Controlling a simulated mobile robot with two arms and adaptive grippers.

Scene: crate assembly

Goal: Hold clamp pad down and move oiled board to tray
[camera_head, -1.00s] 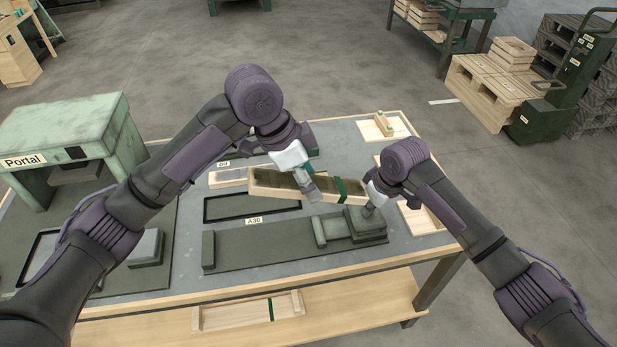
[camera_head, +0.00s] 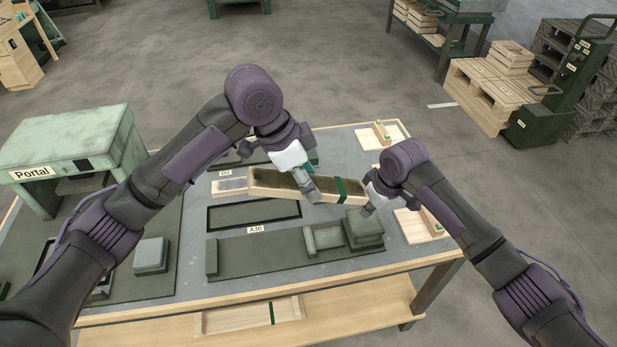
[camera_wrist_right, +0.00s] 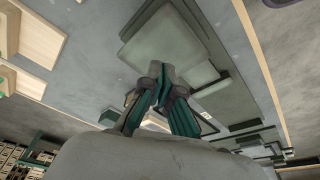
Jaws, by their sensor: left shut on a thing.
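A black rectangular frame, apparently the tray (camera_head: 253,228), lies empty just in front of the board. The green-grey clamp (camera_head: 363,229) stands at the right end of the A30 plate, with its pad block (camera_head: 323,238) to the left. My right gripper (camera_head: 368,209) is over the clamp's top; its fingers look closed together and empty in the right wrist view (camera_wrist_right: 163,72). Contact with the clamp is unclear.
The Oil station (camera_head: 232,186) lies behind the black frame. The A30 plate (camera_head: 260,262) is in front of it. The green Portal machine (camera_head: 72,143) stands at the left. Wooden parts (camera_head: 378,132) lie at the table's right side.

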